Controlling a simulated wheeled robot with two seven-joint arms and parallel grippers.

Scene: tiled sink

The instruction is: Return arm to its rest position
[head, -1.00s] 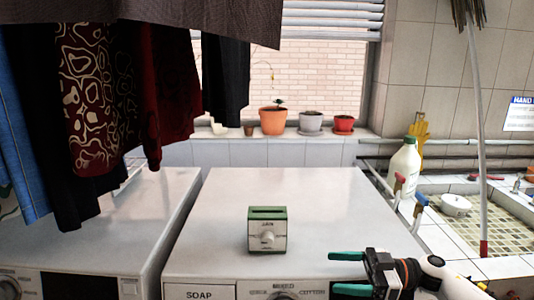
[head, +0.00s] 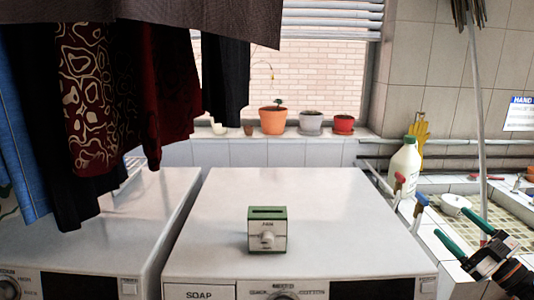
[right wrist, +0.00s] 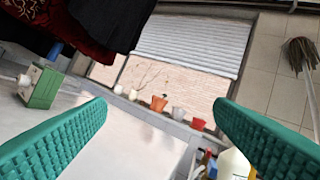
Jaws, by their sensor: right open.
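My right gripper (head: 470,240) is at the lower right of the head view, over the sink's tiled edge. Its green fingers are spread apart with nothing between them. In the right wrist view both textured green fingers (right wrist: 160,130) show wide open, with the window side beyond them. The right arm comes in from the lower right corner. My left gripper does not show. A small green and white box-shaped device with a knob (head: 267,230) stands on the washing machine top (head: 310,195), apart from the gripper. It also shows at the left of the right wrist view (right wrist: 42,86).
A broom pole (head: 476,120) leans close to the right gripper. Potted plants (head: 310,122) line the sill. Clothes (head: 100,90) hang at left. The machine top is mostly clear.

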